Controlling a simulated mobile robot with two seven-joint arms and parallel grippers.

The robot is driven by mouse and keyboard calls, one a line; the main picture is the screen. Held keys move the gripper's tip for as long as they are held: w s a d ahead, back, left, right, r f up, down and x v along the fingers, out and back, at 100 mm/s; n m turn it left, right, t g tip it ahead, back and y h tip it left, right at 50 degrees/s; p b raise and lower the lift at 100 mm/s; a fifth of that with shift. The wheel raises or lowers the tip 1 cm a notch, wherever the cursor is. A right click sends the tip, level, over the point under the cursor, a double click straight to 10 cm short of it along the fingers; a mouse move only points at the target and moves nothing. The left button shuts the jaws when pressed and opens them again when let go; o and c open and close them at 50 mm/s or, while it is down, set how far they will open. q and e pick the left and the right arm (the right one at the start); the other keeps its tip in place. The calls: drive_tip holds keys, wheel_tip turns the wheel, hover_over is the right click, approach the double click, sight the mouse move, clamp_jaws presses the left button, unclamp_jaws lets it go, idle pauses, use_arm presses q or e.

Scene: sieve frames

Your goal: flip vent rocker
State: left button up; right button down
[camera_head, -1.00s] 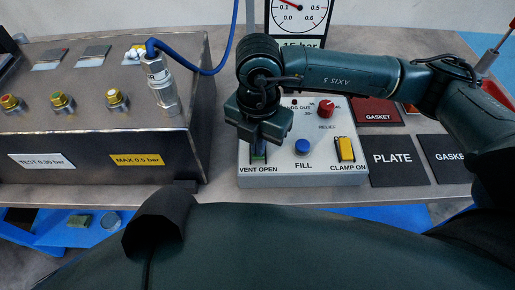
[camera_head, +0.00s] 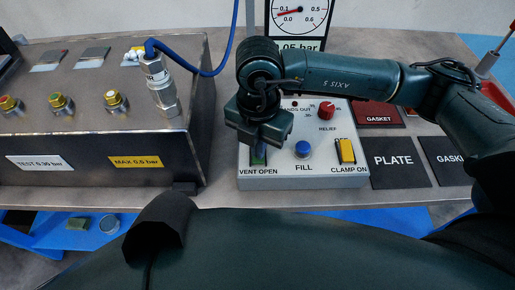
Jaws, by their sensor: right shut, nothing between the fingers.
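The vent rocker (camera_head: 258,158) is a small green switch above the "VENT OPEN" label, at the front left of the light grey control box. My right gripper (camera_head: 259,146) points down right over it, and its fingers hide the rocker's upper part. The fingers are shut with nothing between them. I cannot tell whether the fingertips touch the rocker. The pressure gauge (camera_head: 299,15) behind the box has its needle low, and its display reads about .05 bar, partly hidden by my arm. My left gripper is not in view.
The control box (camera_head: 300,183) also bears a blue FILL button (camera_head: 302,149), a yellow CLAMP ON rocker (camera_head: 346,151) and a red RELIEF knob (camera_head: 327,109). A metal rig (camera_head: 90,130) with a blue hose stands left. Dark PLATE (camera_head: 397,161) and GASKET pads lie right.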

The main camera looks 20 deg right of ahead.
wheel_tip(320, 180, up, 6)
drive_tip(key=p, duration=0.3)
drive_tip(key=shift+r, duration=0.2)
idle(0.5)
